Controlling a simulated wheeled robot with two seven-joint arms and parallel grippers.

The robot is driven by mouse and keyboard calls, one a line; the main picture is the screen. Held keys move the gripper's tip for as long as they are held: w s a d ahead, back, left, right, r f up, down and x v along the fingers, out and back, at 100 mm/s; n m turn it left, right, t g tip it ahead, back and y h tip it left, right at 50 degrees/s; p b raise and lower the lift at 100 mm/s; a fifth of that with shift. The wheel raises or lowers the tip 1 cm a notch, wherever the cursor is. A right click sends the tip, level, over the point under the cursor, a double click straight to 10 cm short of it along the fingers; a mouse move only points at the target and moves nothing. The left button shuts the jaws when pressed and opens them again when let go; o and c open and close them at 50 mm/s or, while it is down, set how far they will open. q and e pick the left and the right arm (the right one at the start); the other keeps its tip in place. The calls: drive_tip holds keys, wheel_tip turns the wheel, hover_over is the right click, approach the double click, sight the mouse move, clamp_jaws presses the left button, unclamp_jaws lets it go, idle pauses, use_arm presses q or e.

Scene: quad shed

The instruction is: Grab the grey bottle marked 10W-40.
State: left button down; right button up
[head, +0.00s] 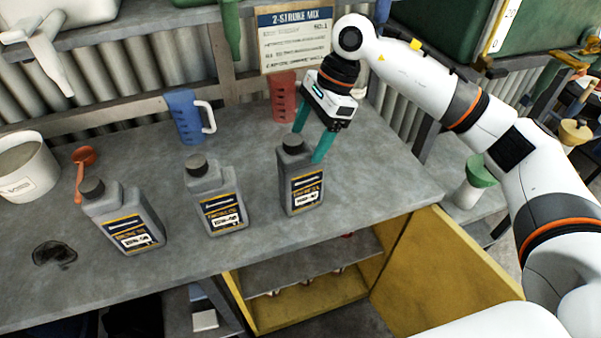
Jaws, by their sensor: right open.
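Three grey bottles with black caps and dark, yellow-edged labels stand upright on the grey workbench (290,238): the left bottle (123,215), the middle bottle (216,195) and the right bottle (301,178). The white grade strips on their labels are too small to read surely, so I cannot tell which is 10W-40. My right gripper (307,146) is open, its teal fingers pointing down at the top of the right bottle. My left gripper is out of view.
A blue jug (186,117) and a red measuring cup (284,97) stand at the back. A white bucket (25,168) and a red funnel-like scoop (82,160) are at left. A dark stain marks the front left. A yellow cabinet door (440,270) hangs open below.

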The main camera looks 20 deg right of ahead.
sight(305, 145)
drive_tip(key=p+x, duration=0.2)
drive_tip(key=x, duration=0.2)
drive_tip(key=shift+f+p, duration=0.3)
drive_tip(key=shift+f, duration=0.1)
drive_tip(key=shift+a+f, duration=0.2)
drive_tip(key=shift+f, duration=0.35)
clamp_jaws()
drive_tip(key=shift+w+r, duration=0.1)
drive_tip(key=shift+r, duration=0.05)
